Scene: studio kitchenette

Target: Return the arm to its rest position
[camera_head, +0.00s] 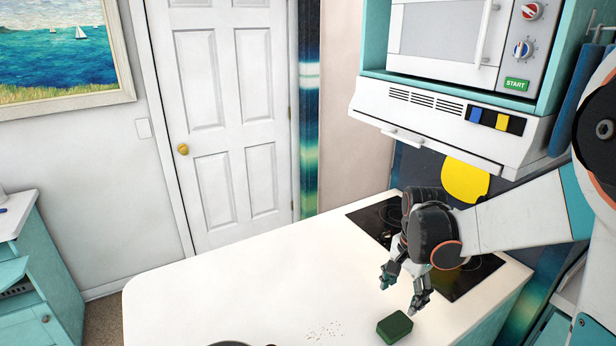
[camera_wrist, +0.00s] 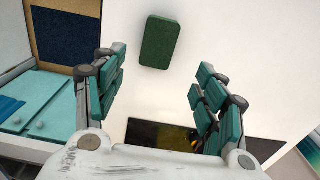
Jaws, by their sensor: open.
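My gripper (camera_head: 401,299) is open and empty above the white counter in the head view. My arm reaches in from the right edge, with the wrist bent so the fingers point down. In the wrist view, the two fingers of my gripper (camera_wrist: 157,90) stand wide apart with nothing between their pads. A green sponge-like block (camera_head: 394,326) lies on the counter just below and in front of the fingertips, apart from them. The block also shows in the wrist view (camera_wrist: 160,42), beyond the fingers.
The white counter (camera_head: 230,285) holds scattered crumbs (camera_head: 324,330) and a dark round item (camera_head: 230,344) at the bottom edge. A black cooktop (camera_head: 378,218) lies behind my gripper. A range hood (camera_head: 430,118) and microwave (camera_head: 440,35) overhang it. The counter's left part is mostly clear.

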